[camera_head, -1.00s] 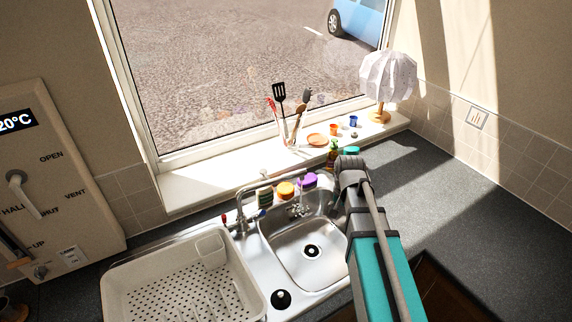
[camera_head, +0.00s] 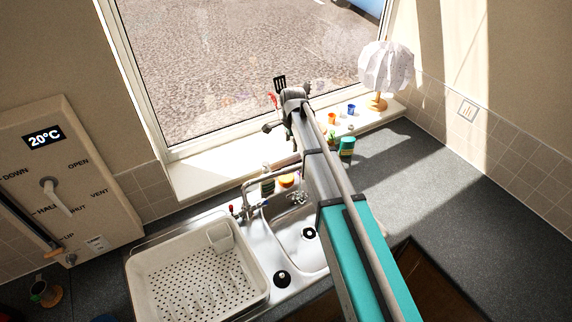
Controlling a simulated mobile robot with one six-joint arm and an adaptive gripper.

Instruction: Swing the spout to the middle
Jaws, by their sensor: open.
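The chrome tap (camera_head: 247,206) stands at the back of the steel sink, behind the strip between the drainer and the basin (camera_head: 306,262). Its spout (camera_head: 262,183) rises from the tap and reaches right and back, above the rear of the basin. My arm covers the spout's far end, so I cannot see its tip or whether anything touches it. My gripper (camera_head: 279,129) is partly seen below the arm's grey end joint, near the sill edge and above the spout. Its dark fingers look spread and empty.
A white dish rack (camera_head: 195,281) fills the drainer at left. A black plug (camera_head: 282,279) lies on the sink's front ledge. Bottles and an orange-lidded jar (camera_head: 286,180) stand behind the basin. A white lamp (camera_head: 385,68) stands on the sill. The right worktop is largely clear.

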